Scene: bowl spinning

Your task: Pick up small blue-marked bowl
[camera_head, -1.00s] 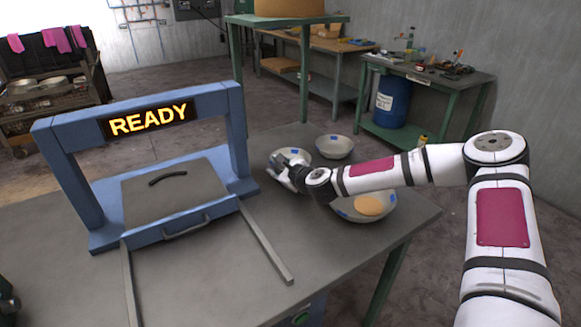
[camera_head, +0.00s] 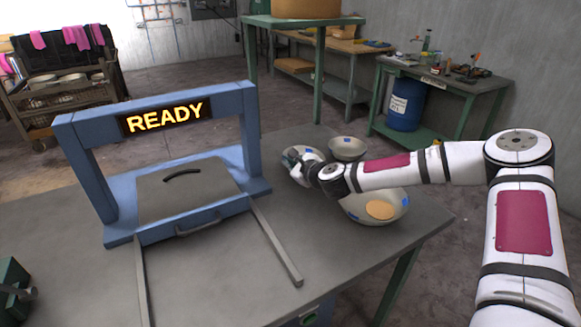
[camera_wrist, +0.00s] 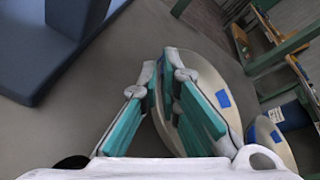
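A pale bowl (camera_wrist: 205,75) with a blue patch inside fills the middle of the wrist view. It also shows at the table's far side in the head view (camera_head: 293,174), partly hidden by my gripper (camera_head: 292,160). My gripper's teal-padded fingers (camera_wrist: 160,66) straddle the bowl's near wall, one outside and one over the inside. The fingertips are close together, but whether they press on the wall is unclear. A second pale bowl (camera_head: 347,146) stands behind and to the right; its blue mark shows in the wrist view (camera_wrist: 272,137).
A larger bowl (camera_head: 362,213) with blue marks and a tan disc (camera_head: 380,209) stands under my forearm at the right. A blue frame (camera_head: 257,135) with a READY sign and a lidded grey box stands to the left. Two metal rails (camera_head: 277,243) run forward.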

